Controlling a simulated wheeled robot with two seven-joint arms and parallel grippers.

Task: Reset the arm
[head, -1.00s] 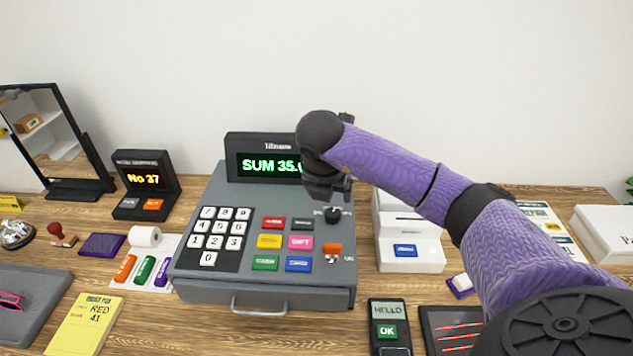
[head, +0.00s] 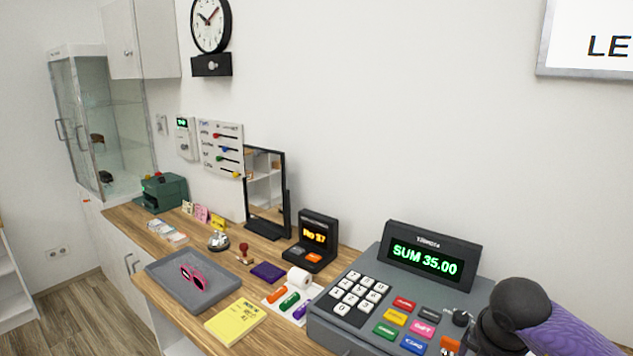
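My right arm (head: 565,325), purple with black joints, comes in at the lower right corner. Its dark rounded wrist (head: 520,300) is beside the right side of the grey cash register (head: 345,325). The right gripper (head: 490,338) is a dark shape below the wrist, close to the orange key. Its fingers cannot be made out, and I see nothing held. The register's display (head: 425,262) reads SUM 35.00. My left gripper is not in view.
Left of the register are a paper roll (head: 299,278), a small No 37 display (head: 317,237), a yellow pad (head: 235,321), a grey tray (head: 215,293) with pink glasses (head: 194,277), a bell (head: 218,241) and a mirror (head: 265,190). A glass cabinet (head: 105,130) stands far left.

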